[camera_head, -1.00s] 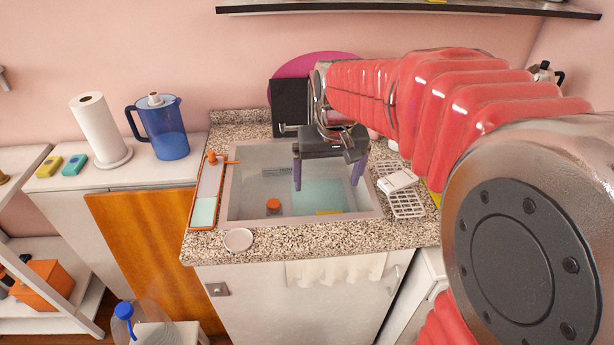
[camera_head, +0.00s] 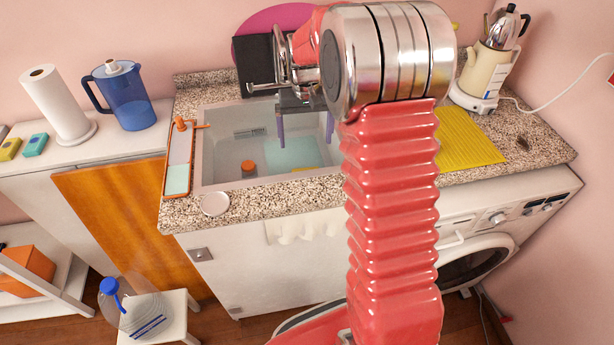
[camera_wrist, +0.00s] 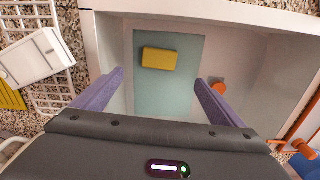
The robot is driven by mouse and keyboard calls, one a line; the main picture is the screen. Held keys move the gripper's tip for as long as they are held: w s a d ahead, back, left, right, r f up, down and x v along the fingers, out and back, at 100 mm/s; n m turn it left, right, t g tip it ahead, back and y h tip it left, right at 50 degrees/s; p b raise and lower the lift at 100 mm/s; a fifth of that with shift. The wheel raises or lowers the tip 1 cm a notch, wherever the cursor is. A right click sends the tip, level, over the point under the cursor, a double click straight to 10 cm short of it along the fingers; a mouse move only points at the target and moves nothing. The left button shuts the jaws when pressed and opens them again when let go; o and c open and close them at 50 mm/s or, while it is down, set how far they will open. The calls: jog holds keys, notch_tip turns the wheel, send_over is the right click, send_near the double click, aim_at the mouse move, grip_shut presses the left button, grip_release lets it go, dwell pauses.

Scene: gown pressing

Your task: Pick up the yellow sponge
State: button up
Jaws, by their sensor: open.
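A yellow sponge (camera_wrist: 158,58) lies on a pale teal sheet (camera_wrist: 180,95) in the sink (camera_head: 214,150). In the head view only a yellow sliver (camera_head: 301,170) of it shows near the sink's front wall. My gripper (camera_head: 305,130) is over the sink, fingers pointing down. In the wrist view the jaws (camera_wrist: 160,80) are wide apart and empty. There the sponge appears beyond the fingertips, nearer the left finger, not between them. The height gap is hard to judge.
An orange round item (camera_head: 248,167) is in the sink. A tray with an orange brush (camera_head: 181,150) stands at its left. A white dish (camera_head: 215,203) is on the front counter. A drying rack (camera_wrist: 48,90) is beside the sink. Another yellow block (camera_head: 9,149) lies far left.

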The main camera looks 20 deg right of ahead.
send_over(306, 169)
jog(key=s, duration=0.2)
jog(key=shift+w+a+f, duration=0.1)
jog(key=shift+a+f, duration=0.1)
jog(key=shift+f, duration=2)
jog(key=shift+w+a+f, duration=0.1)
jog(key=shift+a+f, duration=0.05)
jog(key=shift+f, duration=2)
jog(key=shift+d+f, duration=0.1)
jog(key=shift+f, duration=2.45)
jog(key=c, duration=1.1)
jog(key=shift+r, duration=0.1)
jog(key=shift+c, duration=0.2)
notch_tip(306, 169, up, 10)
